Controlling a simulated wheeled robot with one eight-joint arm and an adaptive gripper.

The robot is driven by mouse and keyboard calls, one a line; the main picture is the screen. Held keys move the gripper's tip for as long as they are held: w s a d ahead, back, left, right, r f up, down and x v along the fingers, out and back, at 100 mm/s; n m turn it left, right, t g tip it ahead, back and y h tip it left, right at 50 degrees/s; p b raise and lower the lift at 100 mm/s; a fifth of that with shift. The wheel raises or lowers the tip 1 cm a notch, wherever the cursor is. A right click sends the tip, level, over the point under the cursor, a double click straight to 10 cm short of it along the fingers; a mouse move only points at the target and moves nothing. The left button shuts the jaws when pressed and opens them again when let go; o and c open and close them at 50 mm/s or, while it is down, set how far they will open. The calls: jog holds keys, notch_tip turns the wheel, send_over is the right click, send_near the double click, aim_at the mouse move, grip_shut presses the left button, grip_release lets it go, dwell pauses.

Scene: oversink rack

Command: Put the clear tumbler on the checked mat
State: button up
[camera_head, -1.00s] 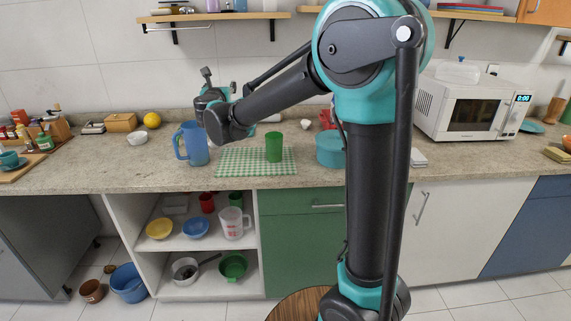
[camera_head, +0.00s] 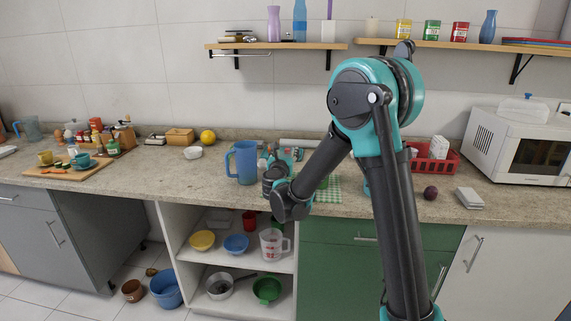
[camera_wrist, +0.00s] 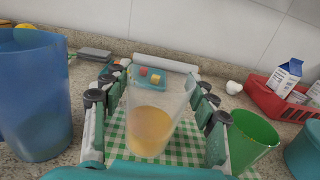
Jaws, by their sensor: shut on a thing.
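The clear tumbler (camera_wrist: 158,98) is see-through with an orange-yellow patch at its bottom. In the wrist view it stands upright between the fingers of my gripper (camera_wrist: 158,92), which is shut on it. The green-and-white checked mat (camera_wrist: 185,142) lies below and around the tumbler's base. I cannot tell whether the base touches it. In the head view the mat (camera_head: 334,192) is partly hidden behind my arm. My gripper (camera_head: 282,160) is low at the counter there, right of the blue pitcher, and the tumbler is hard to make out.
A blue pitcher (camera_wrist: 35,95) stands close on the left, also in the head view (camera_head: 243,163). A green cup (camera_wrist: 250,140) stands close on the right. A teal pot (camera_wrist: 305,150) and a red basket (camera_wrist: 275,100) with cartons are further right. A small tray (camera_wrist: 148,78) lies behind.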

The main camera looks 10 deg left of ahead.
jog(key=shift+f, duration=2.2)
jog(key=shift+f, duration=0.1)
jog(key=o, duration=1.3)
jog(key=shift+c, duration=0.2)
